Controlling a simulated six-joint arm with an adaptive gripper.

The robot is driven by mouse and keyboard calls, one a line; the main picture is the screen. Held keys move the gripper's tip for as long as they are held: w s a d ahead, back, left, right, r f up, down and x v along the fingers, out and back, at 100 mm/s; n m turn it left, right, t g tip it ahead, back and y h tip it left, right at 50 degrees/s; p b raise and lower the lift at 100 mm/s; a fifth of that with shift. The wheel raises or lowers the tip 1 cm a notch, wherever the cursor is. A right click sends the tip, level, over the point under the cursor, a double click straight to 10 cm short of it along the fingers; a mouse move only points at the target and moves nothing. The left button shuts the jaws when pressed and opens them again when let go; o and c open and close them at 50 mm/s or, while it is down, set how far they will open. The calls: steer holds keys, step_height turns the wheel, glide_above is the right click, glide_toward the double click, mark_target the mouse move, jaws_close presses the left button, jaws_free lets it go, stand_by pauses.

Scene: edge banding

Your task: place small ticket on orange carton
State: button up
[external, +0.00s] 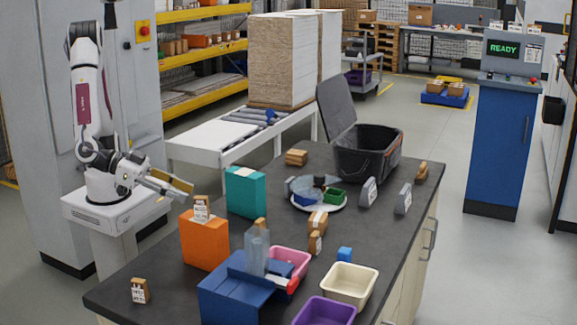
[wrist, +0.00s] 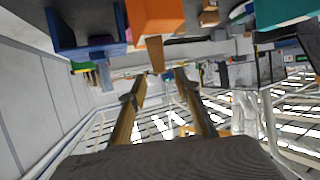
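The orange carton (external: 204,242) stands upright on the dark table at the left. A small wooden ticket with a white printed label (external: 201,209) stands upright on its top. In the wrist view the orange carton (wrist: 155,16) appears inverted at the top, and the ticket's brown back (wrist: 156,54) points down from it. My gripper (external: 184,190) is to the left of and slightly above the ticket, apart from it. In the wrist view my gripper (wrist: 161,78) has its two brass-coloured fingers spread with nothing between them.
A similar labelled ticket (external: 139,290) stands at the table's front left. A teal carton (external: 245,192) is behind the orange one, and a blue stand (external: 233,296) is in front of it. Bins, including a cream one (external: 349,287), occupy the front right.

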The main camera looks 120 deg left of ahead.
steer(key=v, duration=0.6)
stand_by(0.3)
stand_by(0.5)
steer(key=w+d+r+m+h, duration=0.1)
steer(key=w+d+r+h, duration=0.3)
steer(key=h, duration=0.2)
steer(key=s+r+m+g+h, duration=0.1)
steer(key=s+r+m+h, duration=0.2)
steer(key=r+h, duration=0.1)
steer(key=s+a+f+g+y, duration=0.2)
steer(key=s+a+g, duration=0.1)
steer(key=s+a, duration=0.5)
steer(key=s+a+f+g+y, duration=0.2)
steer(key=s+a+y, duration=0.1)
steer(key=s+a, duration=0.6)
steer(key=shift+s+a+m+g, duration=0.3)
steer(key=shift+a+g, duration=0.1)
steer(key=shift+a, duration=0.55)
